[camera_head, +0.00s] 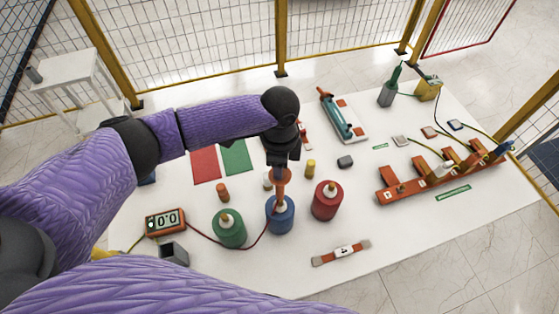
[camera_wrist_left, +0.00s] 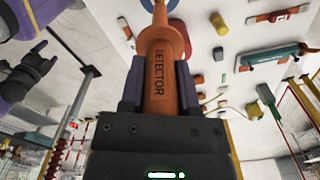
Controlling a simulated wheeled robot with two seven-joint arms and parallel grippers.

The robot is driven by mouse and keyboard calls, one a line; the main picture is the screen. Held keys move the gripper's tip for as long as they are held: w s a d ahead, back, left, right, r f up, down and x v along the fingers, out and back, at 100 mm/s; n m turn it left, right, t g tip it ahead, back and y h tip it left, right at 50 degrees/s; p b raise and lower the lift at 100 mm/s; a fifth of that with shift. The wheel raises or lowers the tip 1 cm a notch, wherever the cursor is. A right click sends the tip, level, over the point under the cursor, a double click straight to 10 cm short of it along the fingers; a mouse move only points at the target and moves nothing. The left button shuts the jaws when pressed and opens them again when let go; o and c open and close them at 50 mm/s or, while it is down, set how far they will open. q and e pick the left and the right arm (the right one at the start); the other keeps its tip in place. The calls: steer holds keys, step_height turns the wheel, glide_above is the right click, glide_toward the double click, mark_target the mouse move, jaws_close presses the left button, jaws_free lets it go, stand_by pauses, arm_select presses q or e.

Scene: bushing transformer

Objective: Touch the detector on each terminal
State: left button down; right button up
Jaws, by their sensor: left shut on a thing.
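My left gripper (camera_head: 284,160) is shut on the orange detector (camera_head: 282,186), which points down at the blue terminal (camera_head: 280,215). The detector's lower end meets the blue terminal's top in the head view; I cannot tell whether they touch. The green terminal (camera_head: 228,230) stands to the left and the red terminal (camera_head: 327,201) to the right. In the left wrist view the detector (camera_wrist_left: 158,80), lettered "DETECTOR", sits between the gripper's fingers (camera_wrist_left: 159,66). A dark gripper (camera_wrist_left: 30,75), apparently my right one, shows there at the left; its opening is unclear.
An orange meter (camera_head: 165,221) with a dark red wire stands at the table's left. Red (camera_head: 205,164) and green (camera_head: 236,156) mats lie behind. A yellow cylinder (camera_head: 310,169) and grey block (camera_head: 345,161) stand near. An orange rail (camera_head: 440,178) with wires is at right.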

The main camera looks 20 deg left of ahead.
arm_select(q)
steer(key=shift+f, duration=0.35)
stand_by(0.3)
stand_by(0.6)
step_height(320, 180, up, 5)
steer(key=p, duration=0.4)
steer(key=shift+p, duration=0.35)
steer(key=shift+r, duration=2.5)
